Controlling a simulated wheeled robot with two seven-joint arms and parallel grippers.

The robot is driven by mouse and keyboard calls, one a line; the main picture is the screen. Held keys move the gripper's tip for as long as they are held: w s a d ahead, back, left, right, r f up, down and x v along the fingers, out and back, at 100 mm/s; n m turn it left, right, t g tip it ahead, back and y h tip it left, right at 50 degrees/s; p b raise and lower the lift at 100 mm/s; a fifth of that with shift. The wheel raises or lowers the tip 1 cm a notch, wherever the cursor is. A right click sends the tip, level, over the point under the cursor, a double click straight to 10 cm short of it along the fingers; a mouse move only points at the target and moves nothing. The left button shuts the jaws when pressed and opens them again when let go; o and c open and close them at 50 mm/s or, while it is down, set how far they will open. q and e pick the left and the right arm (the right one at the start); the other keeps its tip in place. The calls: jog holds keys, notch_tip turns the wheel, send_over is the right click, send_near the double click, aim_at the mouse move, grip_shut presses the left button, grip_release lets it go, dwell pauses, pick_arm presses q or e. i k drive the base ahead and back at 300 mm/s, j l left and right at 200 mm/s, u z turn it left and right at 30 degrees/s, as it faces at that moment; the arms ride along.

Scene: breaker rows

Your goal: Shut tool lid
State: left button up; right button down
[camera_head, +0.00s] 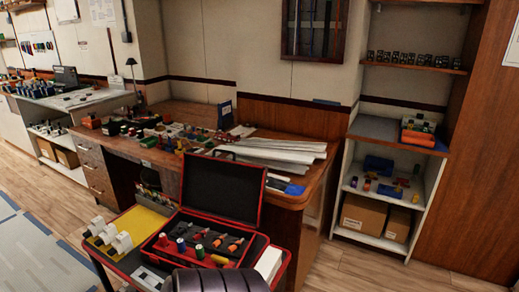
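The tool case (245,262) is black with red edges and sits on a cart in the lower middle of the head view. Its lid (222,190) stands open and upright at the back, with dark foam inside. In the case's base are screwdrivers with orange handles (235,246), small red, green and blue items (181,245) and a yellow item (219,260). The front of the case is partly hidden by a dark ribbed shape at the bottom edge. Neither of my grippers shows.
Behind the lid is a cluttered wooden desk (290,190) with stacked papers (275,150). A shelf unit (384,242) with boxes stands right. Wooden floor (350,272) is clear at lower right.

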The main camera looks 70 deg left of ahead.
aim_at(232, 190)
jog(key=i+l+u, duration=0.1)
jog(key=i+u, duration=0.2)
jog(key=i+l+u, duration=0.3)
jog(key=i, duration=0.2)
jog(key=i+u, duration=0.25)
jog(key=u, duration=0.2)
jog(key=i+u, duration=0.2)
jog(key=u, duration=0.3)
jog(key=i+u, duration=0.25)
jog(key=u, duration=0.2)
jog(key=i+l+u, duration=0.2)
jog(key=u, duration=0.3)
